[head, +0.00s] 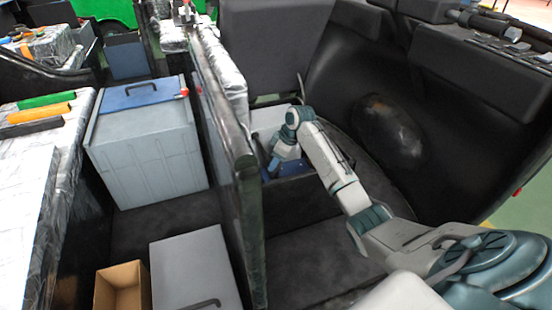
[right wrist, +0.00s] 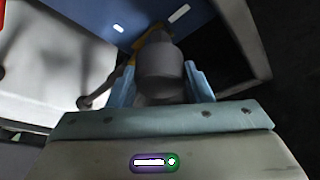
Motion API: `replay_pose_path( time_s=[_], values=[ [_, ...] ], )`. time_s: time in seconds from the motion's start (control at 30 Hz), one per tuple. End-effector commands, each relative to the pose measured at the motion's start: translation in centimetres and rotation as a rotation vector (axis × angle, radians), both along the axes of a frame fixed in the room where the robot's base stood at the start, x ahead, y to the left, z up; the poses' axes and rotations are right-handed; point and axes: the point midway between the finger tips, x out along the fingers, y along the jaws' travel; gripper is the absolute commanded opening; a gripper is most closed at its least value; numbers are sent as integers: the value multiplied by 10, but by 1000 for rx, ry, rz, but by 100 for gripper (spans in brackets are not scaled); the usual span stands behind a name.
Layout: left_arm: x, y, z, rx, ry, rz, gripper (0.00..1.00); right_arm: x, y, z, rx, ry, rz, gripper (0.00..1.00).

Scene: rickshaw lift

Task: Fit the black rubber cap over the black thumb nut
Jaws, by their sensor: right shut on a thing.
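My right gripper (head: 276,166) reaches down behind the dark partition, beside a blue surface in a light recess. In the right wrist view, its light blue fingers (right wrist: 160,78) are shut on a dark grey cylinder that looks like the black rubber cap (right wrist: 161,68). A narrower dark piece (right wrist: 156,36) shows just beyond the cap; I cannot tell whether it is the thumb nut or whether it touches the cap. The thumb nut cannot be made out in the head view. My left gripper is not in view.
A blue panel (right wrist: 105,18) and a yellowish part (right wrist: 131,51) lie beyond the cap. A dark padded partition (head: 241,205) stands left of my right arm. A grey box (head: 150,150) and an open cardboard box (head: 121,288) are farther left. Dark floor lies below my forearm.

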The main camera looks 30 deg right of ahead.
Motion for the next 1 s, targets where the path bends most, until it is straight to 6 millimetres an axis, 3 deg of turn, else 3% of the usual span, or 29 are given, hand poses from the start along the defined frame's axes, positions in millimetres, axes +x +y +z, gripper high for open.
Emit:
replay_pose_path(
  time_s=[1.0],
  values=[
    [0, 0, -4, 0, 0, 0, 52, 0, 0, -21, -1, 1, 0, 24]
  ],
)
